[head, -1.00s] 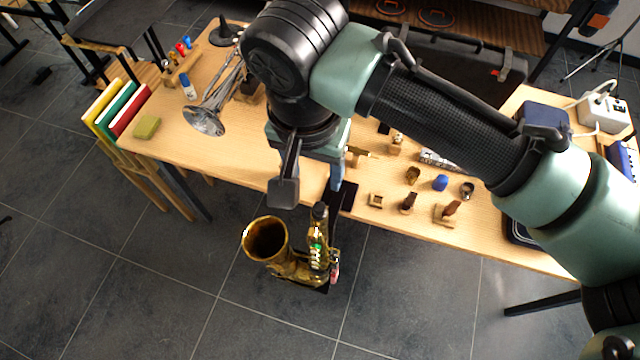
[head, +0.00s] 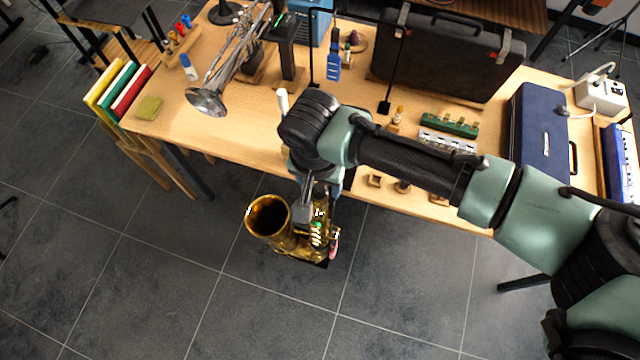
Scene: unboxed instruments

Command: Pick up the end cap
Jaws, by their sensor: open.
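A brass saxophone (head: 292,241) stands upright low in front of the table's front edge, its wide bell open upward at the left. The end cap cannot be made out clearly; the dark top of the saxophone's body tube, right of the bell, is largely hidden by my gripper. My gripper (head: 318,206) points down over that tube top, its jaws open, one finger on each side as far as I can see. Whether the fingers touch anything cannot be told.
The wooden table (head: 235,137) lies behind the saxophone. A silver trumpet (head: 212,98), a black case (head: 440,55), a blue case (head: 540,135) and a green block (head: 450,125) are on it. Small wooden holders (head: 375,181) sit near the front edge, partly under my arm. The floor in front is clear.

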